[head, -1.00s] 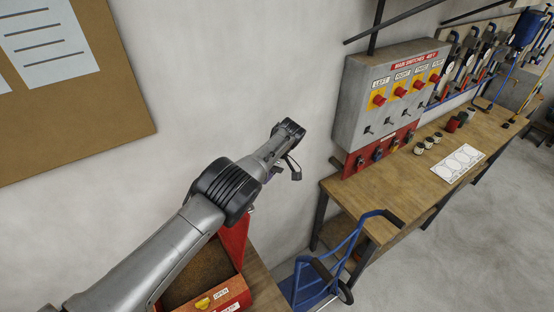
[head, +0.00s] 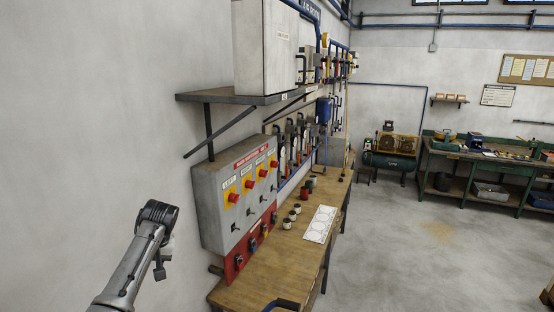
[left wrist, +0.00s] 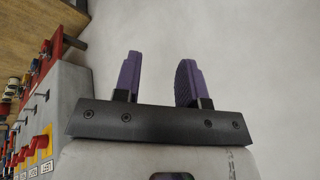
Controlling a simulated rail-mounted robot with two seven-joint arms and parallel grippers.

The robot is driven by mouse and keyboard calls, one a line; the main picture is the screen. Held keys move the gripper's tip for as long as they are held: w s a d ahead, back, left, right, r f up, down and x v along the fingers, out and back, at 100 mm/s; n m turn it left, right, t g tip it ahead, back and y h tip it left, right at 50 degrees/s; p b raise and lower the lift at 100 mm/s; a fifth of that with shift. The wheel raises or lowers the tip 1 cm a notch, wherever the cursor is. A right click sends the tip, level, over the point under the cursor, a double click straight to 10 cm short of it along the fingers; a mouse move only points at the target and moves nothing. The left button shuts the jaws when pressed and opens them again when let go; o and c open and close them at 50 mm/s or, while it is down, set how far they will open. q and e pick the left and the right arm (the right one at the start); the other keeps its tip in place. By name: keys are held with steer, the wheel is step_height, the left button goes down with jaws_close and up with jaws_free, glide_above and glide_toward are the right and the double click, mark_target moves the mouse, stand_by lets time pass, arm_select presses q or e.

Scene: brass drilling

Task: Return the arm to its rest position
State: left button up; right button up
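My left arm comes in at the lower left of the head view, in front of the bare wall. The left gripper (head: 160,268) hangs at its end, small and partly hidden by the wrist. In the left wrist view the left gripper (left wrist: 160,80) has its two purple fingers well apart with nothing between them. It is open and touches nothing that I can see. My right gripper is not in view.
The grey main switch box (head: 215,205) with red knobs stands right of my left arm. A wooden bench (head: 260,275) below it holds small cups (head: 287,223) and a white outline sheet (head: 320,224). A shelf (head: 235,97) juts out above. The floor (head: 400,240) at right is clear.

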arm_select(q)
steer(key=s+d+r+m+t+h, duration=0.1)
steer(key=d+r+m+t, duration=0.3)
steer(key=r, duration=0.5)
steer(key=d+r+m+t+h, duration=0.1)
steer(key=d+r+t, duration=0.5)
steer(key=r, duration=0.3)
steer(key=s+d+f+g+h, duration=0.1)
steer(key=s+f+g, duration=0.2)
steer(key=s+f, duration=1.9)
steer(key=s+d+f+m+g+h, duration=0.1)
steer(key=s+f+g, duration=0.2)
steer(key=s+f, duration=1.9)
steer(key=s, duration=0.6)
steer(key=shift+s+g, duration=0.15)
steer(key=shift+g, duration=0.25)
